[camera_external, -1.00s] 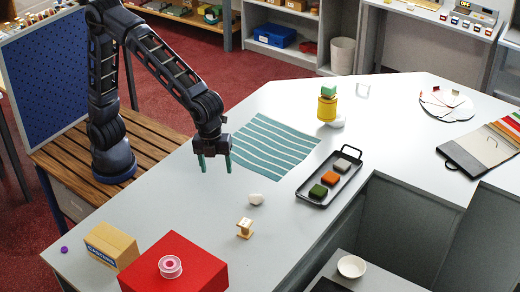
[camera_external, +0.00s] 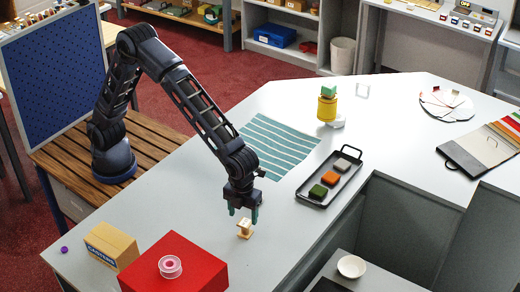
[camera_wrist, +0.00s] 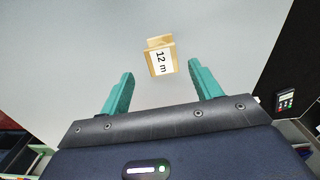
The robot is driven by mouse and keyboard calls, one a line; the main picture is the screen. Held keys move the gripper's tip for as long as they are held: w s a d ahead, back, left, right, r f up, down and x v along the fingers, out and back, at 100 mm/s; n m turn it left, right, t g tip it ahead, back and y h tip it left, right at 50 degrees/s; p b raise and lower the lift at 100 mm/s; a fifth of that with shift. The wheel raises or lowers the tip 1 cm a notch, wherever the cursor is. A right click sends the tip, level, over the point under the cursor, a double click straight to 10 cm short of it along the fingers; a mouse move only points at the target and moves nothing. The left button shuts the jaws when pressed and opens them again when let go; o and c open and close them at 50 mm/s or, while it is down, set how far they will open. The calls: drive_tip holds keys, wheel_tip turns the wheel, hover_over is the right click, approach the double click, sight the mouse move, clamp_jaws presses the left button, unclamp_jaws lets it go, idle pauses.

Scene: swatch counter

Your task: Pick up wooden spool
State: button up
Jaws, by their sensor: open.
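The wooden spool (camera_external: 245,229) stands on the grey counter (camera_external: 310,226), pale wood with a light label. In the wrist view the spool (camera_wrist: 160,57) lies ahead of the fingertips and between their lines, its white label reading "12 m". My gripper (camera_external: 244,215) is open, with its teal fingers just above and behind the spool in the external view. The open fingers also show in the wrist view (camera_wrist: 160,82), with nothing between them. I cannot tell whether a finger touches the spool.
A red box (camera_external: 197,265) with a pink-and-white ring spool (camera_external: 170,266) on it stands at front left, beside a cardboard carton (camera_external: 110,245). A black tray (camera_external: 318,199) with three coloured blocks lies to the right. A striped teal cloth (camera_external: 275,143) lies behind.

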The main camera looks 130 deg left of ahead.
sight(245, 223)
drive_tip(key=shift+w+a+f, duration=0.1)
drive_tip(key=shift+f, duration=1.65)
drive_tip(key=shift+w+a+f, duration=0.1)
drive_tip(key=shift+f, duration=1.65)
drive_tip(key=c, duration=1)
